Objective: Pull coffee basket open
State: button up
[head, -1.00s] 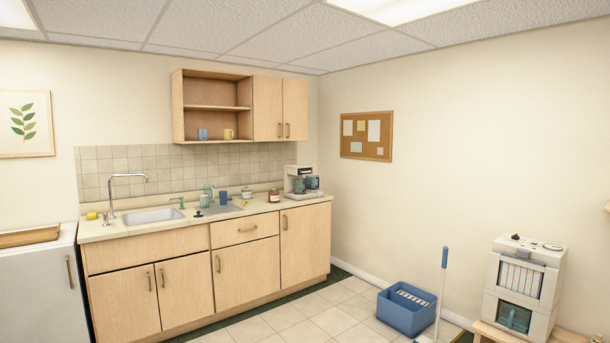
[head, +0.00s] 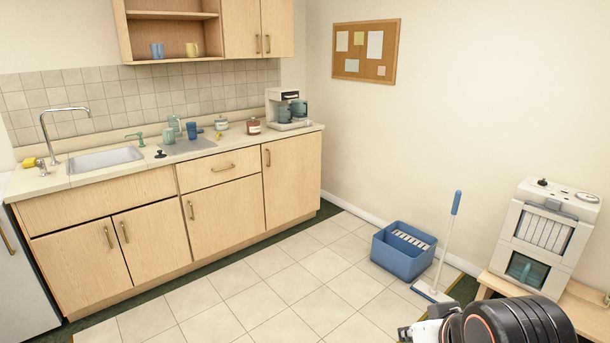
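A white coffee maker (head: 290,109) stands at the right end of the kitchen counter, near the wall. Its dark middle holds a bluish carafe or basket part; at this size I cannot tell the basket from the rest. My gripper (head: 410,333) shows only in part at the bottom edge, right of centre, beside my dark arm link. It is far from the coffee maker, and its fingers are not clear enough to tell open from shut.
The counter (head: 110,166) holds a sink, a faucet, blue and green cups and a brown jar (head: 253,126). A blue bin (head: 403,254) and a mop (head: 446,245) stand on the floor at right, near a white appliance (head: 541,235) on a wooden bench. The tiled floor before the cabinets is clear.

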aim_at(286, 95)
jog(key=i+z, duration=0.1)
jog(key=i, duration=2.55)
jog(key=l, duration=0.1)
